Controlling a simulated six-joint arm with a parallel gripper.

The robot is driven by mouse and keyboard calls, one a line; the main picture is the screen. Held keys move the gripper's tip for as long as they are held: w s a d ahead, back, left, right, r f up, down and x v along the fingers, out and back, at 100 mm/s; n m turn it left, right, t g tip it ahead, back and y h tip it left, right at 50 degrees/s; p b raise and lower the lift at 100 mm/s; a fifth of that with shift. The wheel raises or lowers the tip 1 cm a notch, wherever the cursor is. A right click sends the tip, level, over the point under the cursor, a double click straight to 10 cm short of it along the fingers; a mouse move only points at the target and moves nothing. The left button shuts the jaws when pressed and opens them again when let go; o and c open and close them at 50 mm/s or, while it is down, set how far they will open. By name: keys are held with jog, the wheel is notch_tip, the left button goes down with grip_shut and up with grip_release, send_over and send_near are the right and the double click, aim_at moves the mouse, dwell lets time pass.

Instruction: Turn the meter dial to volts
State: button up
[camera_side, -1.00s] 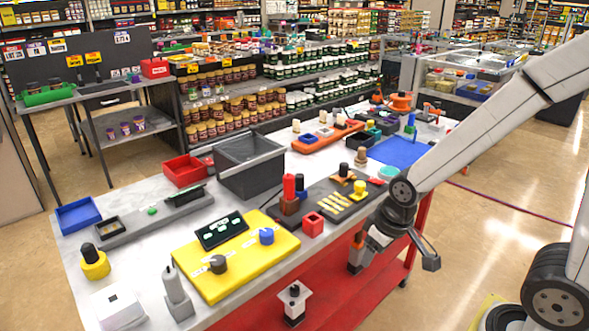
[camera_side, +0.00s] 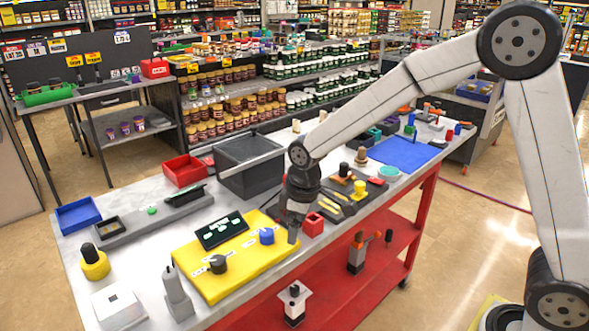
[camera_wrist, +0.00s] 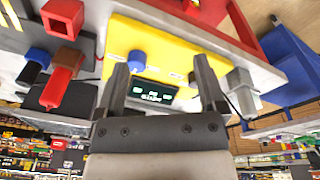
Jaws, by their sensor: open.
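The yellow meter panel (camera_side: 206,287) lies on the near part of the table, with a dark display (camera_side: 221,230). It bears a blue knob (camera_side: 267,236) on its right and a black knob (camera_side: 218,264) nearer its front. Small white labels lie beside the knobs, too small to read. My gripper (camera_side: 286,226) is open and empty, above the panel's right end, beside the blue knob. In the wrist view the blue knob (camera_wrist: 137,60) and the display (camera_wrist: 155,95) show between my fingers (camera_wrist: 162,72). The black knob is not clearly visible there.
A red square block (camera_side: 313,224) stands just right of my gripper. A dark grey bin (camera_side: 248,165) is behind it. A grey upright tool (camera_side: 176,292) stands left of the panel. The table between panel and bin is mostly clear.

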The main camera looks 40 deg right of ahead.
jog(key=w+a+n, duration=0.4)
jog(key=w+a, duration=0.3)
jog(key=w, duration=0.1)
jog(key=n+g, duration=0.1)
jog(key=n, duration=0.3)
send_over(216, 260)
jog(key=shift+s+d+f, duration=0.2)
jog(key=shift+d+f, duration=0.2)
jog(key=shift+f, duration=0.3)
jog(key=shift+w+a+g, duration=0.15)
jog(key=shift+a+g, duration=0.15)
jog(key=shift+a, duration=0.15)
jog(key=shift+f, duration=0.1)
jog(key=shift+f, duration=3.85)
grip_shut()
